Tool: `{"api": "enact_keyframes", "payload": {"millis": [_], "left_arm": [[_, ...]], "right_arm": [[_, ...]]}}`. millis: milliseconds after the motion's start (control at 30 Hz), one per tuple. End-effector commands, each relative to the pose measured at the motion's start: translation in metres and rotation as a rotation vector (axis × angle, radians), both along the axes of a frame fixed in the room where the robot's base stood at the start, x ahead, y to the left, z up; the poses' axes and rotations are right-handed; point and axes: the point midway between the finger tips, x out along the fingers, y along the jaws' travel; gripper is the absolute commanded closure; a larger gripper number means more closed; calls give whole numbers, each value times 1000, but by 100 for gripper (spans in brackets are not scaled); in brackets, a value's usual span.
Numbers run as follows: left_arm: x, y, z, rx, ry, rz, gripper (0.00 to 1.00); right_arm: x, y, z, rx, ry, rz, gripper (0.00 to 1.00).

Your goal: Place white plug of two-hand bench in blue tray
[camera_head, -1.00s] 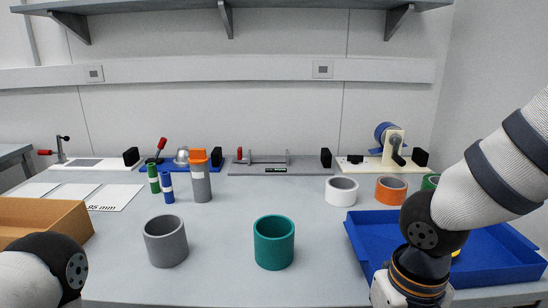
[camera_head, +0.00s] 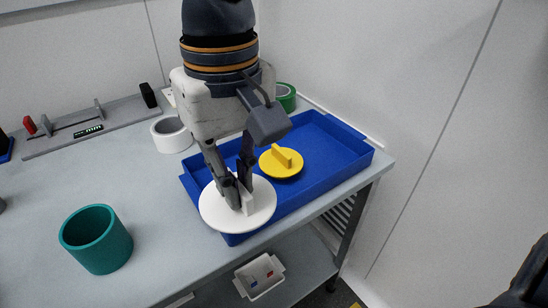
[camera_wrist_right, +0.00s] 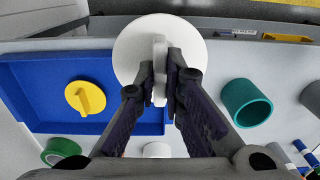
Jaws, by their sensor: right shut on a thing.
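The white plug (camera_head: 216,209) is a flat round disc with an upright grip bar. My right gripper (camera_head: 241,190) is shut on the grip bar and points down. The disc overlaps the near left corner of the blue tray (camera_head: 330,150) in the head view; how high it is above the tray is hard to tell. In the right wrist view, the white plug (camera_wrist_right: 132,42) overlaps the end of the blue tray (camera_wrist_right: 40,95), partly beyond its edge. My left gripper is not in view.
A yellow plug (camera_head: 281,162) lies in the blue tray, with bare floor around it. A white ring (camera_head: 171,135) and a green ring (camera_head: 285,97) stand behind. A teal cup (camera_head: 96,240) stands left. A small white bin (camera_head: 260,277) is on the shelf below.

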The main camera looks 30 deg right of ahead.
Motion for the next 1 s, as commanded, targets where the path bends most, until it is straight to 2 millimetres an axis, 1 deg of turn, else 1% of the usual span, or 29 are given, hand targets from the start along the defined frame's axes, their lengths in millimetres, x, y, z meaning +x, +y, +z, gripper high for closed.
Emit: {"api": "enact_keyframes", "payload": {"millis": [33,100,167,333,400,500,667,767,833,900,1000], "left_arm": [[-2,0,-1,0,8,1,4],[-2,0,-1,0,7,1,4],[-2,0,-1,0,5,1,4],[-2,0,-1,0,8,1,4],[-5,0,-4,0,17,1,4],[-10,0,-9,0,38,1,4],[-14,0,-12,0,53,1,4],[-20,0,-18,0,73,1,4],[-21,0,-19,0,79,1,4],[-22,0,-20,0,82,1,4],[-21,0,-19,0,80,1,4]], "right_arm": [[10,-4,-7,-6,4,-3,100],[22,-10,-14,-14,11,-4,100],[34,-15,-18,-14,0,-6,100],[77,-30,-40,0,6,-3,100],[88,-35,-57,-1,11,-2,100],[101,-39,-75,-1,13,0,100],[111,-43,-87,-2,9,0,100],[121,-47,-103,-1,13,-1,100],[122,-48,-118,-3,13,0,100],[122,-48,-129,-4,9,1,100],[123,-48,-129,-3,0,1,100]]}}
